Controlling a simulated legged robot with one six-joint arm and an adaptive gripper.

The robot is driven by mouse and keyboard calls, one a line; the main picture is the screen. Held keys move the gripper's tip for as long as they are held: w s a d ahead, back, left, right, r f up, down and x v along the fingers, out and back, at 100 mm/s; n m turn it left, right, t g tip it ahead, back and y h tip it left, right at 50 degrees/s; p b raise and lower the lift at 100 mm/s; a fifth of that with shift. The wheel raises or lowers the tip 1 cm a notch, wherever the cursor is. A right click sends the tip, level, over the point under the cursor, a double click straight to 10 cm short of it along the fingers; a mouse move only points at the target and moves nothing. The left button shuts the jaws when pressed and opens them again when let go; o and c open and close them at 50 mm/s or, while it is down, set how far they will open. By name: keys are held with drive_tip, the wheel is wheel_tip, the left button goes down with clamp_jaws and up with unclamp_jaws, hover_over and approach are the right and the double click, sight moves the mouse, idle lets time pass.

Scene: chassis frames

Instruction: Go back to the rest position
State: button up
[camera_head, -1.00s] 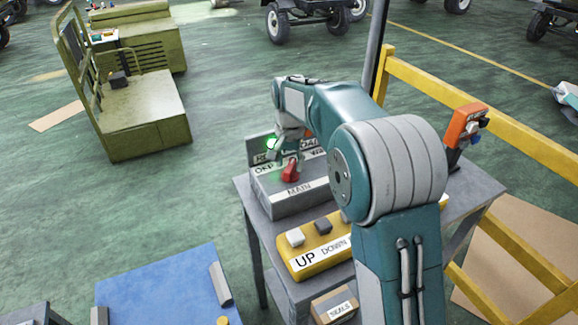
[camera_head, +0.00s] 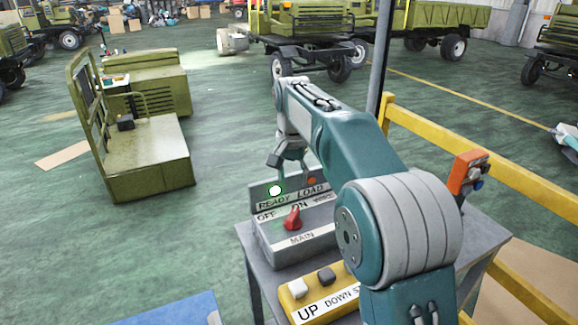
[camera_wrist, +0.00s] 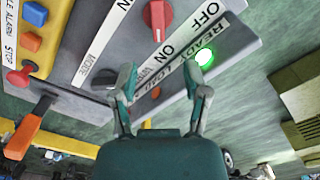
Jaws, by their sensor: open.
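My gripper (camera_head: 288,158) is open and empty, above and behind the grey control box (camera_head: 300,246) in the head view. The wrist view shows its two fingers (camera_wrist: 162,78) apart, with nothing between them but the view of the box behind. A red rotary switch (camera_head: 292,219) stands on the box by the OFF and ON labels; it also shows in the wrist view (camera_wrist: 157,18). The gripper is clear of the switch. The green READY lamp (camera_head: 275,190) is lit. My arm hides the right end of the box.
A yellow UP/DOWN control box (camera_head: 318,298) sits in front on the grey table (camera_head: 488,236). An orange device (camera_head: 467,172) stands at the right by a yellow rail (camera_head: 520,165). An olive cart (camera_head: 150,150) stands at left. The green floor between cart and table is clear.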

drive_tip(key=s+d+r+n+t, duration=0.1)
drive_tip(key=s+d+r+t, duration=0.2)
drive_tip(key=s, duration=0.5)
drive_tip(key=s+d+r+n, duration=0.1)
drive_tip(key=s+d+r, duration=0.1)
drive_tip(key=s+d, duration=0.5)
drive_tip(key=s+f+n+t, duration=0.1)
drive_tip(key=s+f, duration=0.2)
drive_tip(key=s, duration=0.5)
drive_tip(key=s+d+f+n+t, duration=0.1)
drive_tip(key=s+f, duration=0.3)
drive_tip(key=s, duration=0.5)
drive_tip(key=shift+d+f+n+t, duration=0.25)
drive_tip(key=shift+d+n+t, duration=0.05)
